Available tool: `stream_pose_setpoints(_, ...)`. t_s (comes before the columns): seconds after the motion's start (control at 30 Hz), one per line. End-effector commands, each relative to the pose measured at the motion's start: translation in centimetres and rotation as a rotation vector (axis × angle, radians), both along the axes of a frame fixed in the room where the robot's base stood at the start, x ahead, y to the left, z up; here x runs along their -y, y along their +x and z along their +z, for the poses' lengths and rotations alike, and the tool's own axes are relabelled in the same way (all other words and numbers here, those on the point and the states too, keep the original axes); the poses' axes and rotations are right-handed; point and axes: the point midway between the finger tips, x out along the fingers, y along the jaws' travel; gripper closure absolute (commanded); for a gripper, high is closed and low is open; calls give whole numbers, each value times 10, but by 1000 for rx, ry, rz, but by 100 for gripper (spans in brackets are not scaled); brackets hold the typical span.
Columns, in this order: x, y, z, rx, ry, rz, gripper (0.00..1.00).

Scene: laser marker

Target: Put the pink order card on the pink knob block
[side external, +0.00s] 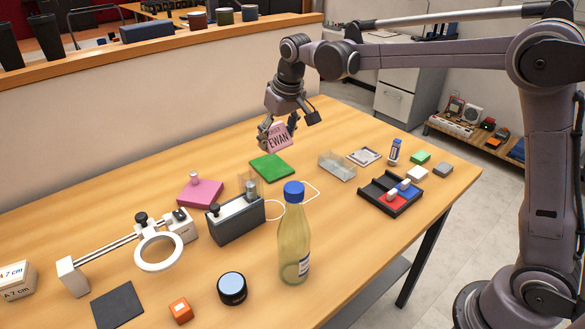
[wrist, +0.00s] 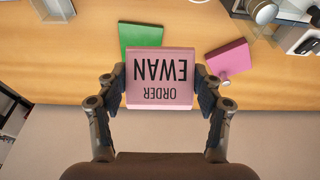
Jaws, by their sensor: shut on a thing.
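The pink order card (side external: 279,138), printed "ORDER EWAN", is held up above the table in my gripper (side external: 278,133). In the wrist view the card (wrist: 160,78) sits between the two fingers of my gripper (wrist: 160,88), which touch its left and right edges. The pink knob block (side external: 200,193) is a flat pink slab with a small knob, lying on the table to the left of the card in the side view. In the wrist view the block (wrist: 230,58) lies to the right of the card, with its knob at its lower left. The card is clear of the block.
A green slab (side external: 272,167) lies below the card. A grey device (side external: 236,219), a blue-capped bottle (side external: 294,245) and a ring magnifier stand (side external: 158,251) are near the pink block. A black tray (side external: 376,203) with red and blue pieces lies to the right.

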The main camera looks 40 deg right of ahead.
Motion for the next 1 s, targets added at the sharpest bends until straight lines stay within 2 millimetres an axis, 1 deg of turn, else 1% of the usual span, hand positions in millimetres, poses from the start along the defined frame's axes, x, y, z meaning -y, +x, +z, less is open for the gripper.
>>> stream_pose_setpoints(0.03, -13, 13, 0, 1, -1, -1, 64)
stream_pose_setpoints(0.1, -27, 26, -1, 2, 0, -9, 64)
stream_pose_setpoints(0.2, -44, 40, -2, 4, -1, -18, 64)
stream_pose_setpoints(0.3, -56, 48, -3, 5, -1, -24, 64)
stream_pose_setpoints(0.47, -68, 55, -7, 6, 0, -29, 64)
stream_pose_setpoints(0.57, -83, 58, -15, 6, 0, -27, 64)
stream_pose_setpoints(0.9, -148, 70, -55, 6, 0, -27, 64)
stream_pose_setpoints(1.0, -163, 73, -65, 6, 0, -28, 64)
